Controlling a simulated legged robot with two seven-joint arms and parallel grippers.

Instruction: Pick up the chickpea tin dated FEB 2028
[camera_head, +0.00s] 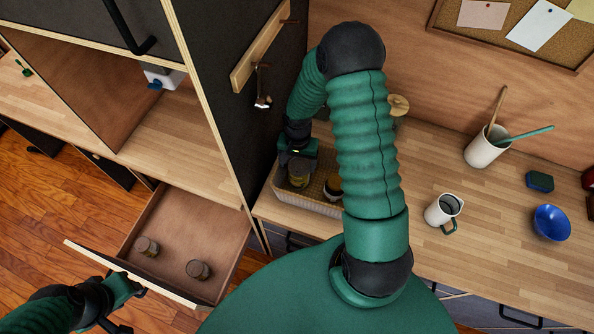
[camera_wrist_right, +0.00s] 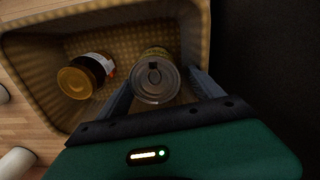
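A tin with a ring-pull lid (camera_wrist_right: 155,80) stands in a woven basket (camera_wrist_right: 45,38), between the fingers of my right gripper (camera_wrist_right: 160,90). The fingers look open around it, with a small gap on the right side. In the head view the tin (camera_head: 299,179) shows just below my right gripper (camera_head: 298,160). No date is readable on any tin. My left gripper (camera_head: 128,288) is at the drawer's front; its fingers are unclear.
An amber jar (camera_wrist_right: 86,76) is beside the tin in the basket. The drawer (camera_head: 205,228) is pulled out. A dark cabinet side is left of the basket.

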